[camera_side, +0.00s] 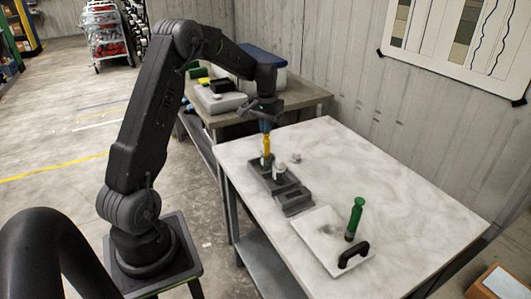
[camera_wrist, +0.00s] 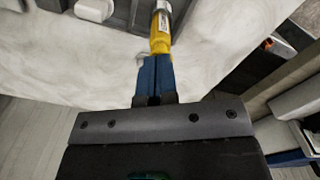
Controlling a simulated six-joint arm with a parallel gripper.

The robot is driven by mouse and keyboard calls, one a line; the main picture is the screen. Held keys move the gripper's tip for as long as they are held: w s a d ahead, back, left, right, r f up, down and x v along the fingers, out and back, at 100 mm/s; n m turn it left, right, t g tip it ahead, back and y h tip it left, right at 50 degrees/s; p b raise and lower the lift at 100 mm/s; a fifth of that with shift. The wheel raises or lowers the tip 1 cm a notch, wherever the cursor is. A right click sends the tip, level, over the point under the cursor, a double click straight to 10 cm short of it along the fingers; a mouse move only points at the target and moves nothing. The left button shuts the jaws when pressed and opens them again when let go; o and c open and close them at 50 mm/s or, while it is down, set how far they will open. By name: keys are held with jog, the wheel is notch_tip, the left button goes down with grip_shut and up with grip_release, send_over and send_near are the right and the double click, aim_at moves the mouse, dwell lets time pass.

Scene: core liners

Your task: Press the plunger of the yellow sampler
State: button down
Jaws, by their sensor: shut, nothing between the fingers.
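The yellow sampler (camera_side: 267,145) stands upright at the far end of a dark grey block (camera_side: 262,178) on the marble-topped table. It also shows in the wrist view (camera_wrist: 160,38), with a white label on its side. My gripper (camera_side: 266,129) is directly above the sampler, pointing down. Its blue fingers are shut together with nothing between them, also in the wrist view (camera_wrist: 155,62). The fingertips are at or very near the sampler's top end; I cannot tell whether they touch. The plunger is not clearly visible.
White pieces (camera_side: 295,157) sit near the grey block, and a smaller grey block (camera_side: 293,201) lies in front. The table's right side is clear. A cluttered side bench stands behind.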

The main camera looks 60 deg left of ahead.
jog(key=shift+w+r, duration=0.1)
jog(key=shift+r, duration=2.6)
jog(key=shift+d+r, duration=0.3)
jog(key=s+d+r+m+t, duration=0.1)
jog(key=s+d+r, duration=0.15)
jog(key=d, duration=0.25)
jog(key=s+d+r+m+t+y, duration=0.1)
jog(key=d+r, duration=0.2)
jog(key=d, duration=0.3)
jog(key=s+d+r+m, duration=0.1)
jog(key=s+d+r, duration=0.15)
jog(key=d, duration=0.25)
jog(key=s+d+m+t, duration=0.3)
jog(key=s+d, duration=1)
jog(key=s, duration=0.2)
jog(key=shift+s+d+t+h, duration=0.2)
jog(key=shift+s+t+h, duration=0.2)
